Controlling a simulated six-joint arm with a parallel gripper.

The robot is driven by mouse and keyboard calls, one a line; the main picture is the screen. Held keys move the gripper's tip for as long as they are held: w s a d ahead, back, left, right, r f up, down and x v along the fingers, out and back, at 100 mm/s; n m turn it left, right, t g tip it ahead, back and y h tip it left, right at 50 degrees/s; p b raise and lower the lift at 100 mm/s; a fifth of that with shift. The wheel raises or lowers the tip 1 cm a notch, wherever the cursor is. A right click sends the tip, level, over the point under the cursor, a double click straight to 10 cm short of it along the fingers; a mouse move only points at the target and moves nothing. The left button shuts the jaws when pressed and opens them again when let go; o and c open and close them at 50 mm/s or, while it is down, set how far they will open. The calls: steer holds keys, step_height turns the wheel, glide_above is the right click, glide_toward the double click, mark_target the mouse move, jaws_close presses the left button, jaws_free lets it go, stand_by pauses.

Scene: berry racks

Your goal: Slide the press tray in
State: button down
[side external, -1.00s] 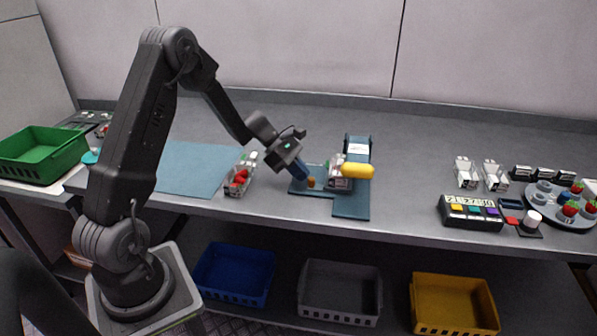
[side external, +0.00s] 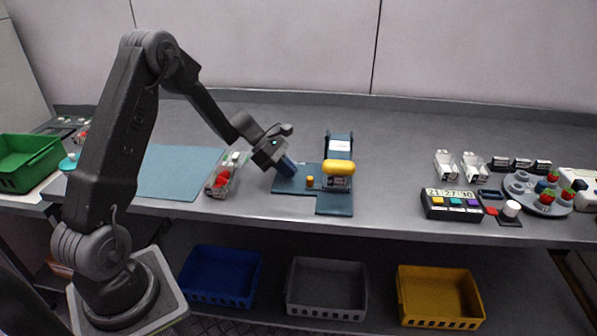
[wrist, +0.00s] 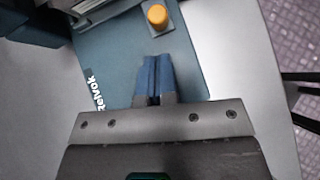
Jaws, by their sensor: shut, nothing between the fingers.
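The blue press (side external: 340,142) with a yellow handle (side external: 338,166) stands on a teal base (side external: 333,204). A clear punnet (side external: 338,184) sits directly below the handle, partly hidden by it. The press tray's orange knob (side external: 310,181) stands just left of the punnet; the tray itself is hard to make out. In the wrist view, the knob (wrist: 158,17) is ahead of my fingertips with a gap between. My gripper (side external: 289,168) is shut and empty, left of the knob and tilted down over the base. Its blue fingers also show in the wrist view (wrist: 155,77).
A keypad box (side external: 452,205), empty punnets (side external: 446,165) and a round berry holder (side external: 540,193) are at the right. Bench between press and keypad is clear.

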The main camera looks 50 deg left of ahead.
steer(key=v, duration=1)
steer(key=s+d+r+m+g+y, duration=0.1)
steer(key=s+d+r+m, duration=0.2)
steer(key=d+m, duration=0.15)
steer(key=s+d+r+m+g+y, duration=0.1)
steer(key=s+d+r+m, duration=0.15)
steer(key=d, duration=0.35)
steer(key=s+d+r+m+y, duration=0.2)
steer(key=d+r+m, duration=0.2)
steer(key=d, duration=0.1)
steer(key=s+d+r+m+t+y, duration=0.1)
steer(key=s+d+m+y, duration=0.1)
steer(key=s+m, duration=0.4)
steer(key=s+d+r+m+t+y, duration=0.1)
steer(key=s+d+m+y, duration=0.1)
steer(key=s+d+m, duration=0.3)
steer(key=s+m, duration=0.2)
steer(key=s, duration=0.1)
steer(key=shift+s+d+r+t, duration=0.15)
steer(key=shift+s+r+t, duration=0.05)
steer(key=shift+r+t, duration=0.1)
